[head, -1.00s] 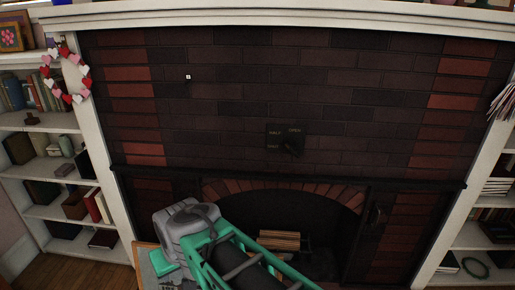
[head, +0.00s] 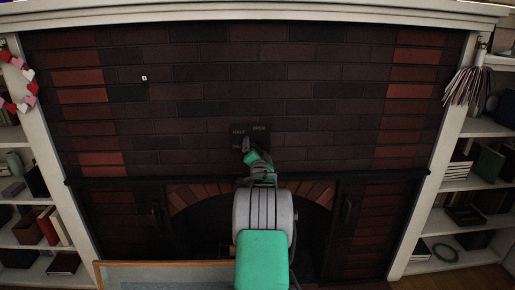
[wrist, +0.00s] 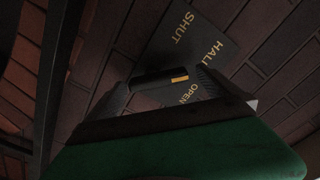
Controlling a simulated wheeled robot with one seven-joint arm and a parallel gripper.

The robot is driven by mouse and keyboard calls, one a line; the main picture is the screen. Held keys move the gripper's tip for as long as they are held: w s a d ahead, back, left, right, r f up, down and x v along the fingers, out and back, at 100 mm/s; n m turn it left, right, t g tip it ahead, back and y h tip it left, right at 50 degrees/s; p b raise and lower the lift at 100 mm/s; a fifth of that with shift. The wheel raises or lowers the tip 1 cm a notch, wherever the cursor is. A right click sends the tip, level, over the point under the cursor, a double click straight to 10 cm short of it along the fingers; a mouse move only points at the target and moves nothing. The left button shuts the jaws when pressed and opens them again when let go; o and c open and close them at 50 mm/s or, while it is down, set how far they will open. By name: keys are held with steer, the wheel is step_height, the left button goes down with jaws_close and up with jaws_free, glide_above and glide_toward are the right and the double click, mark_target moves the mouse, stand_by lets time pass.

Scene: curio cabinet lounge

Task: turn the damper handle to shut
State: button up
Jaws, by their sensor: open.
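The damper's dark plate (head: 262,129) is on the brick wall above the firebox arch, with HALF and OPEN lettered on it. In the wrist view the plate (wrist: 208,58) reads SHUT, HALF and OPEN. The damper handle (wrist: 153,79) is a dark bar with a yellow mark, lying between my fingers near the word OPEN. My gripper (head: 250,150) is open at the plate's lower part and hides the handle in the head view. In the wrist view my gripper (wrist: 165,83) has a finger at each end of the bar; I cannot tell whether they touch it.
A black ledge (head: 390,175) crosses the wall just below the plate. The brick arch (head: 315,192) and dark firebox lie under it. A wood-edged panel (head: 170,274) is at the bottom left. White bookshelves stand on both sides. The wall around the plate is clear.

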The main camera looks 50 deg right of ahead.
steer(key=shift+w+d, duration=0.25)
steer(key=shift+d, duration=0.3)
steer(key=shift+w+d, duration=0.2)
steer(key=shift+d, duration=0.3)
steer(key=shift+w+a, duration=0.15)
steer(key=shift+a, duration=0.1)
steer(key=shift+d, duration=0.1)
steer(key=c, duration=1.3)
